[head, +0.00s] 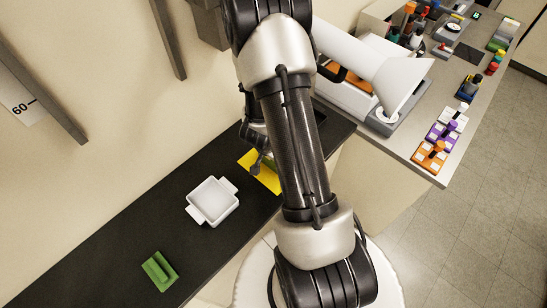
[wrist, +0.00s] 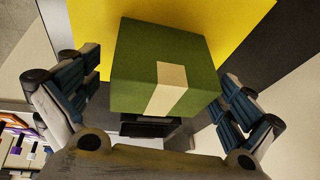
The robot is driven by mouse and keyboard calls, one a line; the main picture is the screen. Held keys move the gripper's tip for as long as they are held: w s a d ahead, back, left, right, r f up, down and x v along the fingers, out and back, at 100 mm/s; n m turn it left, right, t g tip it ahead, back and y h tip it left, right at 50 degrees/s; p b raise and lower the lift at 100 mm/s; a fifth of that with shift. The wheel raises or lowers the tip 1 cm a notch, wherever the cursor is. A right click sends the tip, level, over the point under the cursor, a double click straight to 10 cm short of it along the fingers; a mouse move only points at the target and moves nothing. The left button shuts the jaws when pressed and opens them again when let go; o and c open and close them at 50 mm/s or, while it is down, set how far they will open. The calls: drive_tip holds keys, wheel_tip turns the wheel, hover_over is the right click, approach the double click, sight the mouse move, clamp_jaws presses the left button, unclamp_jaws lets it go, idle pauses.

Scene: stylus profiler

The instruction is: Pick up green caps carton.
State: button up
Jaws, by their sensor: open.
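The green caps carton (wrist: 165,60) is a green box with a pale tape strip down one face, large in the middle of the wrist view. A yellow mat (wrist: 90,25) shows behind it. My gripper (wrist: 157,85) is open, with one finger on each side of the carton. Gaps show between the fingers and the carton, so it is not gripped. In the head view my gripper (head: 254,138) is partly hidden by my arm above the yellow mat (head: 260,178). I cannot make out the carton there.
On the dark bench (head: 115,245) stand a white tray (head: 212,201) with side tabs and a green block-like item (head: 159,270). A white instrument (head: 370,75) and several coloured racks (head: 430,155) stand on the grey counter at right. Bare bench lies between tray and green item.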

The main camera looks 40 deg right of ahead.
drive_tip(key=shift+r, duration=0.1)
drive_tip(key=shift+c, duration=0.4)
drive_tip(key=c, duration=1.1)
drive_tip(key=shift+a, duration=0.1)
wheel_tip(320, 180, up, 10)
drive_tip(key=p, duration=0.6)
